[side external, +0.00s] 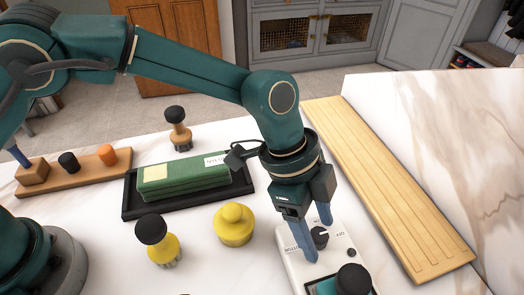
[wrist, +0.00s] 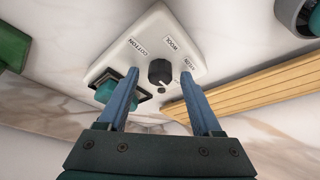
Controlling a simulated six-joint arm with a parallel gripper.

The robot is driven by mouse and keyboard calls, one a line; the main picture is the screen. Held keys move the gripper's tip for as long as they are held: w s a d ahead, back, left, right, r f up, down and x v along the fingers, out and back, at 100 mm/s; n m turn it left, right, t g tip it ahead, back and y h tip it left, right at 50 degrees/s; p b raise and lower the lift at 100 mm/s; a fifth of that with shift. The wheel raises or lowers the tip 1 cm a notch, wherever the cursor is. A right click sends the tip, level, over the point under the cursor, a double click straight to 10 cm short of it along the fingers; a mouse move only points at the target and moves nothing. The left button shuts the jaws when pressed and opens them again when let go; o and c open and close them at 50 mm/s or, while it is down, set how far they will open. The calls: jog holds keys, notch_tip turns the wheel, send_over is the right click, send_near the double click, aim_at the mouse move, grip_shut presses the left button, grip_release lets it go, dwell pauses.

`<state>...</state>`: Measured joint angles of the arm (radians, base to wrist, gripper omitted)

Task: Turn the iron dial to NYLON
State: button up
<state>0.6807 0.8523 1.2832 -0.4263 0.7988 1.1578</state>
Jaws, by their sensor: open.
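The iron dial is a dark round knob (side external: 320,237) on a white control box (side external: 291,268); it also shows in the wrist view (wrist: 160,73). In the wrist view the box carries a COTTON label (wrist: 138,46), a WOOL label (wrist: 170,43) and a third label (wrist: 189,63) too small to read surely. My gripper (side external: 319,241) points down at the box with its blue fingers open, one on each side of the dial. In the wrist view the fingers (wrist: 159,84) stand apart, with gaps to the knob. I cannot tell which label the dial points to.
A teal part with a black knob (side external: 352,279) is at the box's front. A wooden board (side external: 385,185) lies to the right. Yellow weight (side external: 234,225), black-topped brush (side external: 158,243) and dark tray (side external: 133,205) with green cloth (side external: 183,178), tagged NYLON, are left.

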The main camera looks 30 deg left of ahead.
grip_shut()
jog(key=n+t, duration=0.1)
jog(key=n, duration=0.2)
jog(key=n+t, duration=0.1)
jog(key=n, duration=0.2)
jog(key=shift+s+d+r+t+y, duration=0.1)
jog(key=shift+s+t+y, duration=0.1)
jog(key=shift+t+y, duration=0.1)
jog(key=n+t+y, duration=0.1)
jog(key=n, duration=0.4)
jog(key=shift+d+n, duration=0.1)
jog(key=shift+n, duration=0.3)
jog(key=shift+y, duration=0.3)
grip_release()
